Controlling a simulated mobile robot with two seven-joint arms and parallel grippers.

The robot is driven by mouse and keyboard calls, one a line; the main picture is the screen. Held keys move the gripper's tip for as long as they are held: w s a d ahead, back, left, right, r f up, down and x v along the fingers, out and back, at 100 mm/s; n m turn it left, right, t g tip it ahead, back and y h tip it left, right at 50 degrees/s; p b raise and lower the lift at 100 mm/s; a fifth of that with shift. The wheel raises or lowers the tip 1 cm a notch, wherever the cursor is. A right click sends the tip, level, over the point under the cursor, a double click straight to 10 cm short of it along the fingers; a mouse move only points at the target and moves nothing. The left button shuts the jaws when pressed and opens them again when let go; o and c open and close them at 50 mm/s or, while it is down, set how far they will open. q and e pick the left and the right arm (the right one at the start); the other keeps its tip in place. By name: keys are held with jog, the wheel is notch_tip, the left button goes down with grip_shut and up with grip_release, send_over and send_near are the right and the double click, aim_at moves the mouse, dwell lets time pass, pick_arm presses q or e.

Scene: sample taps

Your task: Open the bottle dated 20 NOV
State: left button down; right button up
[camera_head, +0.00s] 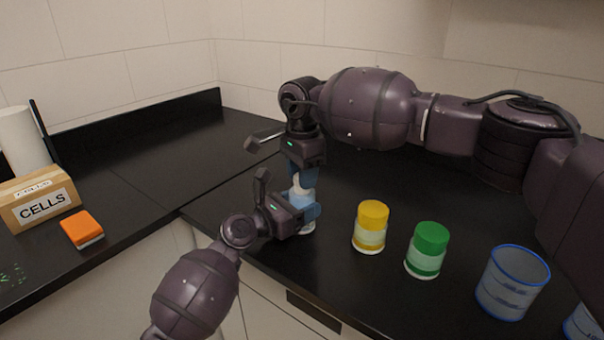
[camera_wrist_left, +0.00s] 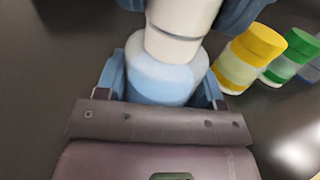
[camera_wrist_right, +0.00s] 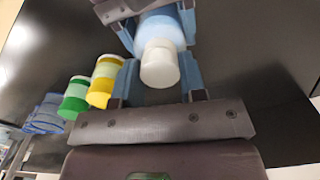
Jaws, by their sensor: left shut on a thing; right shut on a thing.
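A bottle with a pale blue body (camera_head: 299,197) stands at the counter's front edge, partly hidden by my grippers. In the left wrist view, its body (camera_wrist_left: 165,80) sits between the blue fingers of my left gripper (camera_head: 304,210), which is shut on it. My right gripper (camera_head: 303,176) is above, shut on the white cap (camera_wrist_right: 160,64) that shows between its fingers in the right wrist view. The cap still sits in line on top of the body. No date is readable on the bottle.
A yellow-capped jar (camera_head: 371,227), a green-capped jar (camera_head: 428,250) and a blue-rimmed clear cup (camera_head: 512,282) stand to the right. On the left are a box marked CELLS (camera_head: 42,207), an orange block (camera_head: 82,229) and a white roll (camera_head: 22,140).

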jog(key=n, duration=1.3)
jog(key=shift+n, duration=0.3)
jog(key=shift+r, duration=0.5)
jog(key=shift+r, duration=0.65)
jog(key=shift+r, duration=2)
